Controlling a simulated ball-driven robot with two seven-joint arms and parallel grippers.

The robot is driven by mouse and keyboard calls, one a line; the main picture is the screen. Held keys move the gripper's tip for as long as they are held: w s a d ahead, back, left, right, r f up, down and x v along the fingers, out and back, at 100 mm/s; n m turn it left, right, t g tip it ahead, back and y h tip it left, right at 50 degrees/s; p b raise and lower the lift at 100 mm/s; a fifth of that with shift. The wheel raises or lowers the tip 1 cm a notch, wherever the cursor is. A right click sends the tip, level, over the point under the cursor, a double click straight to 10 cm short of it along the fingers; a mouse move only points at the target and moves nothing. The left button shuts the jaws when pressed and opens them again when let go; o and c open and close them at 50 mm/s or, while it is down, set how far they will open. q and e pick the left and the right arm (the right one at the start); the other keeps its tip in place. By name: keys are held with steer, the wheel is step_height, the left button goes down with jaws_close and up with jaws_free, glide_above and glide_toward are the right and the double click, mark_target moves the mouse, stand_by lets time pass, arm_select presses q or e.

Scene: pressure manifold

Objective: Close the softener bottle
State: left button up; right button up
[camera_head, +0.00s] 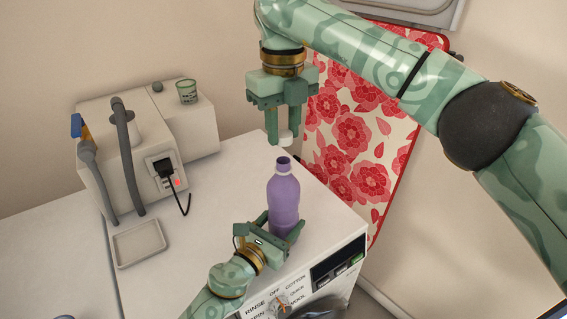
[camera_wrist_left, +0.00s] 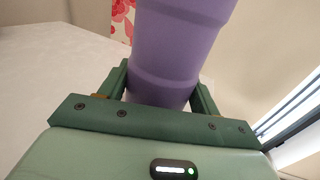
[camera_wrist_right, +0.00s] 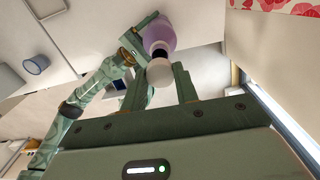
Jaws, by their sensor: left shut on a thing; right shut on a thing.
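The purple softener bottle (camera_head: 284,196) stands upright on the white washing machine top (camera_head: 225,215), its narrow neck uncapped. My left gripper (camera_head: 279,226) is shut on the lower part of the bottle, which also shows between its fingers in the left wrist view (camera_wrist_left: 172,55). My right gripper (camera_head: 285,138) points down above the bottle and is shut on a white cap (camera_head: 286,141). The cap is apart from the bottle mouth, a little above it. In the right wrist view the cap (camera_wrist_right: 159,72) shows between the fingers, with the bottle (camera_wrist_right: 157,32) beyond it.
A red floral board (camera_head: 355,135) stands behind the machine. The top left of the bottle is clear.

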mark_target(283, 160)
steer(key=shift+f, duration=1.25)
steer(key=shift+f, duration=0.9)
steer(key=shift+f, duration=0.55)
